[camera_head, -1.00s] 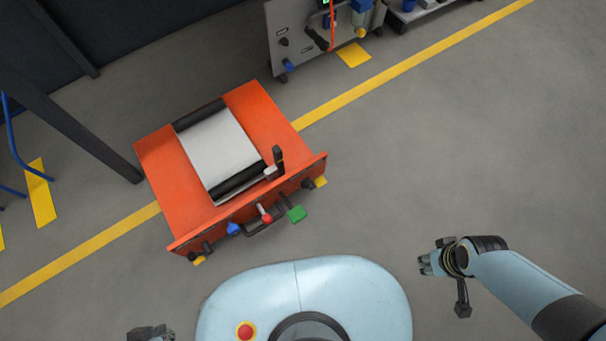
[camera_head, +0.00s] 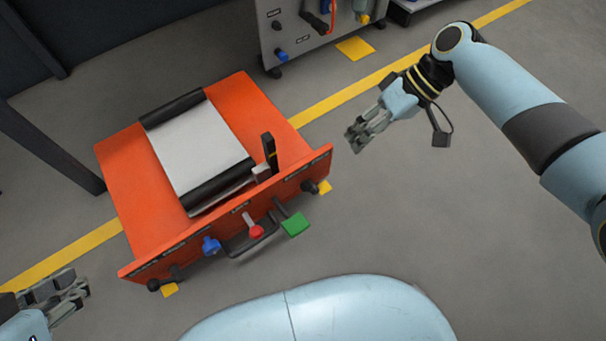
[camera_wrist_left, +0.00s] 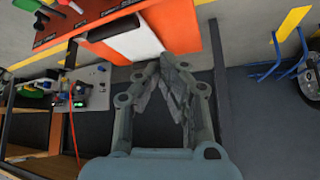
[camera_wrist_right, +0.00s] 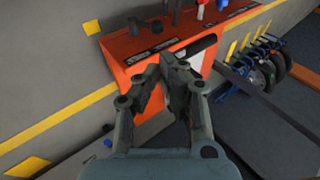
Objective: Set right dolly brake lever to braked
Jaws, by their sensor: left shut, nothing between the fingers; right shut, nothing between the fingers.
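An orange unit (camera_head: 120,165) with a white slab between black rollers stands ahead. The panel labels are too small to read, so I cannot tell which part is the right dolly brake lever. My right gripper (camera_head: 357,141) is shut and empty, right of the unit. My left gripper (camera_head: 80,291) is shut and empty, left of its front.
A grey panel cabinet (camera_head: 291,35) stands behind the unit. A dark post (camera_head: 45,145) rises close to its left side. Yellow lines (camera_head: 325,108) cross the grey floor, which is clear on the right.

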